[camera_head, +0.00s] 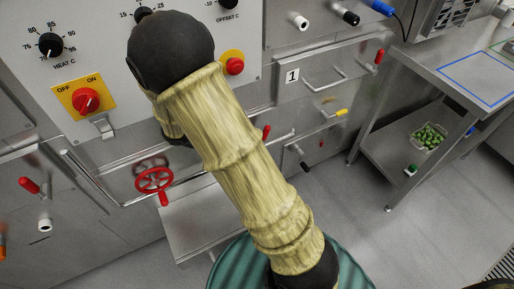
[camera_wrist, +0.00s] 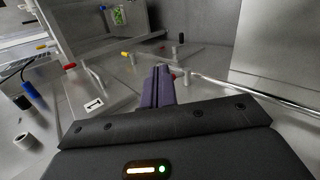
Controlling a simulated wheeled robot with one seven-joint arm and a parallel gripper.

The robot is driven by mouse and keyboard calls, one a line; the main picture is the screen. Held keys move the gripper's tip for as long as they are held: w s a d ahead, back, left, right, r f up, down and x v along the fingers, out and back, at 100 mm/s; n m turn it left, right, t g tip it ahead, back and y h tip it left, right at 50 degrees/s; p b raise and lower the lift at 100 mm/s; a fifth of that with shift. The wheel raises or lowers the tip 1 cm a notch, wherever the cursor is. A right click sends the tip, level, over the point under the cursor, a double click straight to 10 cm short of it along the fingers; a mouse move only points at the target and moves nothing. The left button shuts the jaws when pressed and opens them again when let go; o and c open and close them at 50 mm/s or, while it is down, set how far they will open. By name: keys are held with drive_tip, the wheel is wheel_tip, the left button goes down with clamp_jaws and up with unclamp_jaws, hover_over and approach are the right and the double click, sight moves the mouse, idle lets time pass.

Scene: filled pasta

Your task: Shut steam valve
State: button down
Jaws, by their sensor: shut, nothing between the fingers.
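A red handwheel (camera_head: 154,180) with a small red crank handle is mounted low on the machine front, left of my arm in the head view. I see no label on it, so I cannot tell for sure that it is the steam valve. My gripper (camera_wrist: 163,72) shows in the wrist view with its two dark purple fingers together and nothing between them. In the head view my sleeved arm hides the gripper. A small red spot shows just beyond the fingertips in the wrist view; I cannot tell which part it is. I cannot make out the handwheel there.
The panel carries a HEAT C dial (camera_head: 50,45) and a red ON/OFF switch (camera_head: 86,101). Drawer 1 (camera_head: 310,75) and a metal rail (camera_head: 100,195) stick out. A steel table (camera_head: 440,60) stands at the right, with a crate (camera_head: 429,137) on its shelf. The floor between is clear.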

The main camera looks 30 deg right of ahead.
drive_tip(key=w+a+f+t+h+b, duration=0.2)
drive_tip(key=w+f+t+h+b, duration=0.1)
drive_tip(key=w+f, duration=0.4)
drive_tip(key=h+b, duration=0.1)
drive_tip(key=b, duration=0.1)
drive_tip(key=shift+w+f+n+t+b, duration=0.3)
drive_tip(key=shift+w+n+t+b, duration=0.05)
drive_tip(key=shift+n+t+b, duration=0.05)
drive_tip(key=b+x, duration=0.2)
drive_tip(key=x, duration=1.2)
drive_tip(key=shift+r, duration=0.15)
